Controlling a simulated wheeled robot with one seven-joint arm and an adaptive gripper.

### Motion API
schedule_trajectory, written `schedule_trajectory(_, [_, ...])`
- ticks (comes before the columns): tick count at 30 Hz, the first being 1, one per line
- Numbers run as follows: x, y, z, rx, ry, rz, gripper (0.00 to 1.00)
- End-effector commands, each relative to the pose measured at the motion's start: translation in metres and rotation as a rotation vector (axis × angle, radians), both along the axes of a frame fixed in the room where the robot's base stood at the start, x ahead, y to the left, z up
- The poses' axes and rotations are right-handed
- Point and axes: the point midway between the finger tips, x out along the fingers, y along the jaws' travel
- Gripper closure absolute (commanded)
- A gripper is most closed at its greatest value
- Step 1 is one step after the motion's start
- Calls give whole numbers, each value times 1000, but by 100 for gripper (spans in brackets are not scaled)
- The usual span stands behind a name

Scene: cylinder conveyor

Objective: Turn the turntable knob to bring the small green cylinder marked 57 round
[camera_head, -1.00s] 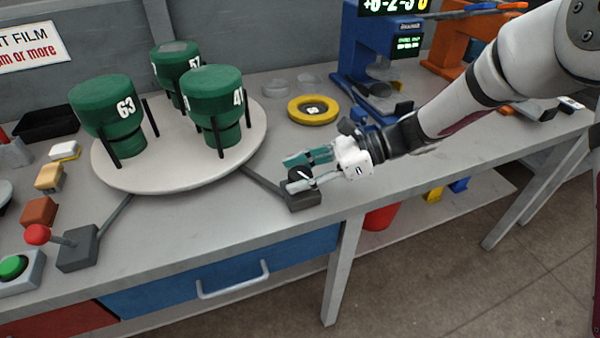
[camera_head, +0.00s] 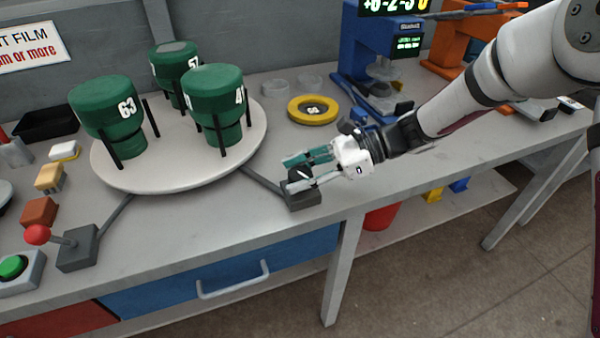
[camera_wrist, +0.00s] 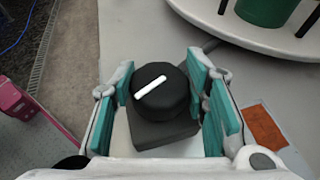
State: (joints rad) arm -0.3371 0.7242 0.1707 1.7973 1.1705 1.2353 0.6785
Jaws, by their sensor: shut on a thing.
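The green cylinder marked 57 (camera_head: 172,66) stands at the back of the round pale turntable (camera_head: 150,180), partly hidden by the cylinder marked 41 (camera_head: 213,90). The cylinder marked 63 (camera_head: 103,97) stands at the turntable's left. The black turntable knob (camera_wrist: 158,92) has a white line pointing up to the right in the wrist view and sits on a dark box (camera_head: 303,197) at the bench's front edge. My gripper (camera_head: 298,172) is shut on the knob, its teal-padded fingers on either side of it in the wrist view.
A yellow ring (camera_head: 302,109) lies behind my gripper. A blue machine (camera_head: 365,50) stands at the back, with an orange one (camera_head: 455,45) to its right. A red-knobbed lever (camera_head: 38,235) and a green button (camera_head: 12,268) are at the front left.

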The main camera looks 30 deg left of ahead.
Motion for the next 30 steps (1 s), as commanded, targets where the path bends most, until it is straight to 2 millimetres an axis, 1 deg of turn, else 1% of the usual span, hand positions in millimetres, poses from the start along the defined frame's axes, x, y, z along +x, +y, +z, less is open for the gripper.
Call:
schedule_trajectory(2, [-1,-1,-2,-4,4,2,87])
schedule_trajectory(3, [-1,-1,-2,-4,4,2,57])
schedule_trajectory(5, [-1,-1,-2,-4,3,3,43])
schedule_trajectory(6, [-1,-1,-1,-3,3,3,40])
schedule_trajectory(14, [0,-1,-1,-2,1,1,40])
schedule_trajectory(19, [6,-8,3,-1,-1,-1,40])
schedule_trajectory(23, [17,-25,12,-2,-1,-3,40])
schedule_trajectory(30, [42,-63,30,-1,0,-3,40])
